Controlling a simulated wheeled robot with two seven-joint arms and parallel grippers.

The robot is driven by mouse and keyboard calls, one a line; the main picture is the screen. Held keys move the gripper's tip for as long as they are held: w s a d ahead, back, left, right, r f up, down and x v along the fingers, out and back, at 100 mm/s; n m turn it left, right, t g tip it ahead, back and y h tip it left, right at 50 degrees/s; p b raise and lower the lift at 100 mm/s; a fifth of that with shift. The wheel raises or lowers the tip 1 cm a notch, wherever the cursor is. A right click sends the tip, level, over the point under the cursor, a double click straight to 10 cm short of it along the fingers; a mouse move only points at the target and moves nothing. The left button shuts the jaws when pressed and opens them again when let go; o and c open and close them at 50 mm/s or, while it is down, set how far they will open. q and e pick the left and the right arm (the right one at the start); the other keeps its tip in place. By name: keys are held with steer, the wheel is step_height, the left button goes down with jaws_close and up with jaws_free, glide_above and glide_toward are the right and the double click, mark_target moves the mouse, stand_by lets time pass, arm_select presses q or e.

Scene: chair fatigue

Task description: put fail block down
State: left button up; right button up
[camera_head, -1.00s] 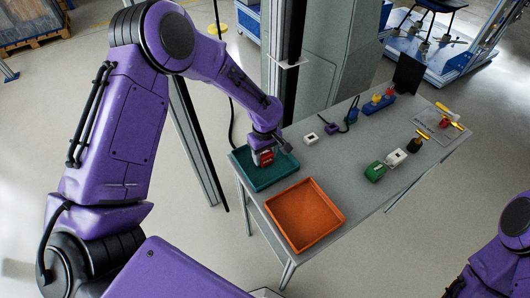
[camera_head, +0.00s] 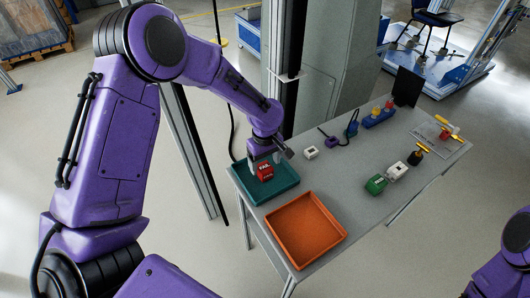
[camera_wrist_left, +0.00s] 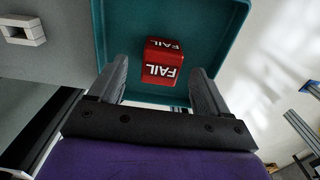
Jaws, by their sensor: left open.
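The red fail block (camera_head: 264,171), with white FAIL lettering, is at the teal tray (camera_head: 283,188) on the table. In the left wrist view the fail block (camera_wrist_left: 161,62) lies within the teal tray (camera_wrist_left: 215,20), beyond my fingertips. My left gripper (camera_head: 264,160) is over the tray, right at the block. In the left wrist view its fingers (camera_wrist_left: 160,80) are spread wide, with gaps on both sides of the block. My right gripper is not in view; only part of that arm shows at the lower right.
An empty orange tray (camera_head: 304,228) sits beside the teal tray, nearer the front. A white block (camera_head: 311,152), a green block (camera_head: 376,184) and another white block (camera_head: 397,170) stand on the table (camera_head: 340,185). A dark post rises behind the teal tray.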

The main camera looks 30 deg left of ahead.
mark_target(265, 167)
arm_select(q)
step_height(265, 167, up, 8)
steer(key=shift+r+b, duration=0.25)
steer(key=shift+b, duration=0.1)
steer(key=shift+s, duration=0.1)
